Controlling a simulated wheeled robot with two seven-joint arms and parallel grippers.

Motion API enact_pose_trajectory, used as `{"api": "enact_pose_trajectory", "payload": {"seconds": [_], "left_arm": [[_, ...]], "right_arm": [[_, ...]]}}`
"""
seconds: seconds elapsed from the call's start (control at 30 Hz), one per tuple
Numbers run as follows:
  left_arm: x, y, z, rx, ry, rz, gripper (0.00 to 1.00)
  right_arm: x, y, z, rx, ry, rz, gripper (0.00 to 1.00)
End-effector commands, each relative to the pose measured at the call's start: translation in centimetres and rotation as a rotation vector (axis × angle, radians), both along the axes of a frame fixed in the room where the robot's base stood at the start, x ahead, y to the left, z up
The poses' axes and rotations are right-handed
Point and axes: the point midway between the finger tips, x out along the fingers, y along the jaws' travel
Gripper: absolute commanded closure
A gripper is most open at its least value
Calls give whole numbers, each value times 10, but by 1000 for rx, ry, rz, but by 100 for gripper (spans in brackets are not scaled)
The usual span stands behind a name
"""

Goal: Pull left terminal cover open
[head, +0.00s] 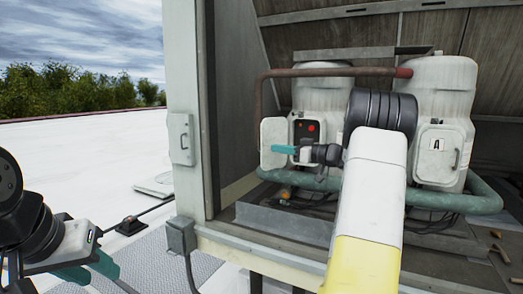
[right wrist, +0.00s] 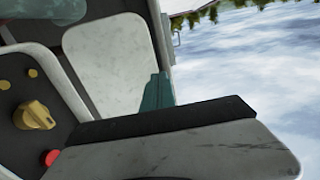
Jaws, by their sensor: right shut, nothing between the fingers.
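The left terminal cover (head: 273,143) is a pale panel on the left white compressor. It stands swung out to the left, and the terminal box (head: 309,129) with red buttons is exposed. My right gripper (head: 277,149) is shut and empty, its teal fingers in front of the cover's lower part; whether they touch is unclear. In the right wrist view, the pale cover (right wrist: 108,52) stands beside the teal fingertips (right wrist: 157,91), and a yellow knob (right wrist: 36,115) and red button (right wrist: 51,157) show. My left gripper (head: 92,268) is open and empty at the lower left, far from the compressors.
A second compressor (head: 440,85) with a closed terminal cover (head: 437,155) stands to the right. A rusty pipe (head: 330,72) and a green pipe (head: 480,203) run around them. The cabinet's post (head: 184,75) stands left of the opening. Open white roof lies farther left.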

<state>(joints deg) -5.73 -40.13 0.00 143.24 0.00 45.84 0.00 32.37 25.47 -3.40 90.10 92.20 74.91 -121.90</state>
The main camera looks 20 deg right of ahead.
Motion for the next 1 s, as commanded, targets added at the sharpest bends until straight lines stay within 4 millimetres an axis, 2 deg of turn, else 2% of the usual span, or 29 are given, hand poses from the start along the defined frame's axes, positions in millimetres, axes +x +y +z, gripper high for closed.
{"api": "enact_pose_trajectory", "payload": {"seconds": [0.07, 0.5, 0.63, 0.8, 0.87, 0.93, 1.0], "left_arm": [[0, 0, 0, 0, 0, 0, 64], [0, 0, 0, 0, 0, 0, 64], [0, 0, 0, 0, 0, 0, 64], [0, 0, 0, 0, 0, 0, 64], [0, 0, 0, 0, 0, 0, 64], [0, 0, 0, 0, 0, 0, 64], [0, 0, 0, 0, 0, 0, 64]], "right_arm": [[-2, -4, 0, -1, 1, 1, 100], [-73, -31, 0, 1, -1, 1, 100], [-87, -37, 0, 0, 0, 2, 100], [-93, -38, 0, -1, -1, 3, 100], [-93, -35, 0, 0, 6, 8, 100], [-96, -23, 1, 6, 39, 28, 100], [-102, 3, 2, 12, 115, 68, 100]]}}
